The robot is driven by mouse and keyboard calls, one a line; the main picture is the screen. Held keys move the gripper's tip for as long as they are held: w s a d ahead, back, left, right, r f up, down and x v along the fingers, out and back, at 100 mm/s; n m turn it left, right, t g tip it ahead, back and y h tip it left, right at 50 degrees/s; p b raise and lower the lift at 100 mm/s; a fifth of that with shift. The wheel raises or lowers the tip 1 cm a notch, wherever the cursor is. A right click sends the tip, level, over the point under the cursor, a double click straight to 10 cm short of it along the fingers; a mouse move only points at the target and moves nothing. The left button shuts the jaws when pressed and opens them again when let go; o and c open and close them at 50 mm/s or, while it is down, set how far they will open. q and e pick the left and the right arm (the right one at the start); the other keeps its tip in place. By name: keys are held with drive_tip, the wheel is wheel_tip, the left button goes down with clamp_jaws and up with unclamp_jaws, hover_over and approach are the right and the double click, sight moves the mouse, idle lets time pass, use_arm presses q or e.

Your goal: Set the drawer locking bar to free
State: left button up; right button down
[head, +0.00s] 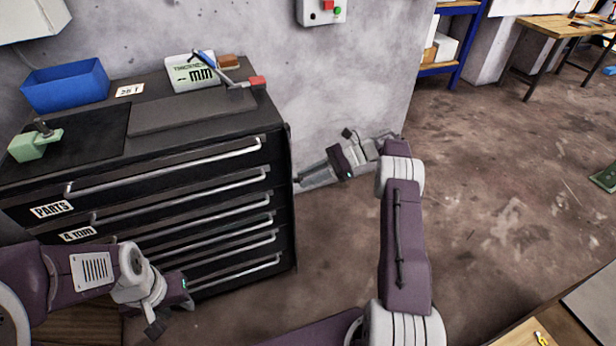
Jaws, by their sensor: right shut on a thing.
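The dark drawer cabinet (140,200) stands at the left against the wall, with its drawers shut flush. A thin dark upright strip (289,150), which seems to be the locking bar, runs along its right front edge. Its exact setting is too small to tell. My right gripper (299,180) reaches in from the right, its fingers pointing left to that edge. It is shut on what appears to be the locking bar; the grip point is barely visible. My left gripper (180,292) is low in front of the lower drawers, and its fingers cannot be made out.
On the cabinet top are a blue bin (65,85), a green vise-like tool (35,142), a white labelled box (192,73) and a red-ended lever tool (257,81). The wall is close behind my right gripper. Open floor (500,210) lies to the right.

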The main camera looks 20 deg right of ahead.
drive_tip(key=shift+w+r, duration=0.1)
drive_tip(key=c, duration=1.2)
unclamp_jaws()
drive_tip(key=shift+o, duration=0.2)
drive_tip(key=s+d+r+p, duration=0.4)
drive_tip(key=s+d+r, duration=0.3)
drive_tip(key=s+r, duration=0.2)
drive_tip(key=shift+s+r, duration=0.15)
drive_tip(key=shift+r, duration=0.8)
drive_tip(key=shift+d, duration=0.1)
